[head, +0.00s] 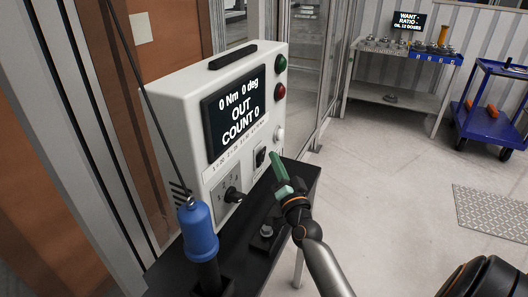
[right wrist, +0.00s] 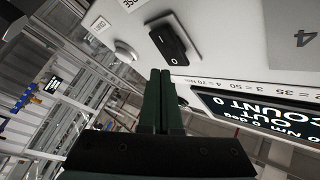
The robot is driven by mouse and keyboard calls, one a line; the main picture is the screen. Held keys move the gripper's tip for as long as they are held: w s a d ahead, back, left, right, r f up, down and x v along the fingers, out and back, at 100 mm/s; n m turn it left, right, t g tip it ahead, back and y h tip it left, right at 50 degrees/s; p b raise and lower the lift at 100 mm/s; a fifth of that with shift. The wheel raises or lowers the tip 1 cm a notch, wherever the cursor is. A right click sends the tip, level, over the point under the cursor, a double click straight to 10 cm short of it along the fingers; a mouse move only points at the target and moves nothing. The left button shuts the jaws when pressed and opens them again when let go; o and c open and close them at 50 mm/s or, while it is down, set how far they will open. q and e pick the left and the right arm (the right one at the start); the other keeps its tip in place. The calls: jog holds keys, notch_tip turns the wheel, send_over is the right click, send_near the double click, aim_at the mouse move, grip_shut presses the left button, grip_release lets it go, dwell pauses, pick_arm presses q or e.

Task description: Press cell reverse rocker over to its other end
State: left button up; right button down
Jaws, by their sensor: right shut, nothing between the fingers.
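The reverse rocker (head: 260,157) is a small black switch on the front of the white control box (head: 226,168), below the display and right of the dial knob (head: 233,195). In the right wrist view the rocker (right wrist: 169,41) is a black oblong with one end raised, on a pale plate. My right gripper (head: 275,160) has green fingers, shut and empty, just in front of the rocker and to its right. In the right wrist view its fingertips (right wrist: 161,73) point at the rocker with a small gap. My left gripper is out of view.
The display (head: 235,114) reads 0 Nm, 0 deg, OUT, COUNT 0. A white button (head: 279,133) sits close to the rocker. A blue-handled tool (head: 197,232) stands at the left on the black bench (head: 236,253).

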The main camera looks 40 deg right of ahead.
jog(key=shift+w, duration=0.1)
dwell(0.6)
jog(key=shift+w+a+r, duration=0.1)
jog(key=shift+w+a, duration=0.1)
jog(key=shift+w, duration=0.1)
jog(key=shift+w+a, duration=0.15)
jog(key=shift+w, duration=0.2)
dwell(0.7)
jog(key=shift+s, duration=0.1)
jog(key=shift+s+d+p, duration=0.3)
jog(key=shift+s+d, duration=0.1)
jog(key=shift+s, duration=0.25)
jog(key=shift+s, duration=0.1)
jog(key=s, duration=0.1)
jog(key=s+d, duration=0.1)
jog(key=s+d+f, duration=0.1)
jog(key=s, duration=0.1)
jog(key=shift+s+d, duration=0.1)
